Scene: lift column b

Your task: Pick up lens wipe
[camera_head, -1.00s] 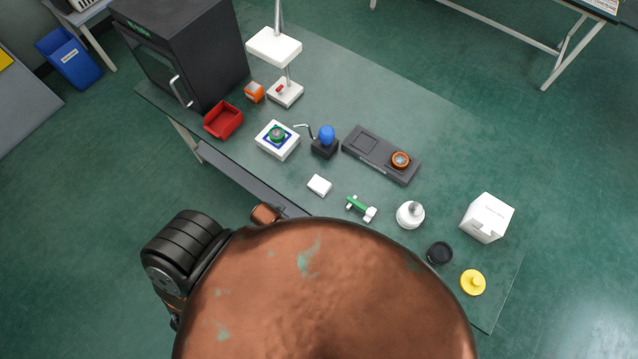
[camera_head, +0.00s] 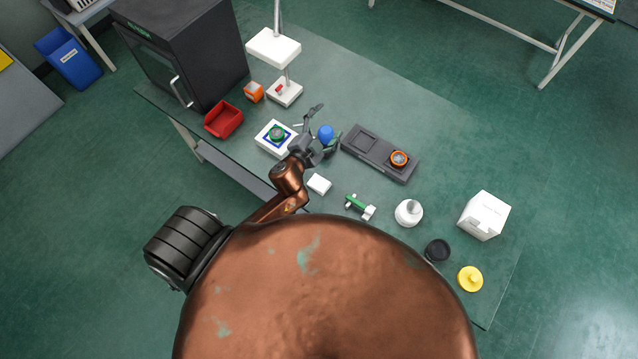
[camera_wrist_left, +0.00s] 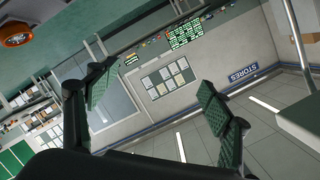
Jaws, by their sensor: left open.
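A small white packet (camera_head: 319,184) lies flat on the bench, near its front edge. A white box (camera_head: 484,216) with a grey patch on its side stands at the right. I cannot tell for certain which of these is or holds the lens wipe. My left gripper (camera_head: 327,125) is open and empty over the bench, beyond the white packet and partly in front of the blue ball on its black stand (camera_head: 326,133). The left wrist view shows its spread green-padded fingers (camera_wrist_left: 158,95) with nothing between them, facing the room. My right gripper is not in view.
A green and white piece (camera_head: 360,206), white bottle (camera_head: 408,212), black disc (camera_head: 438,250) and yellow knob (camera_head: 470,278) stand nearby.

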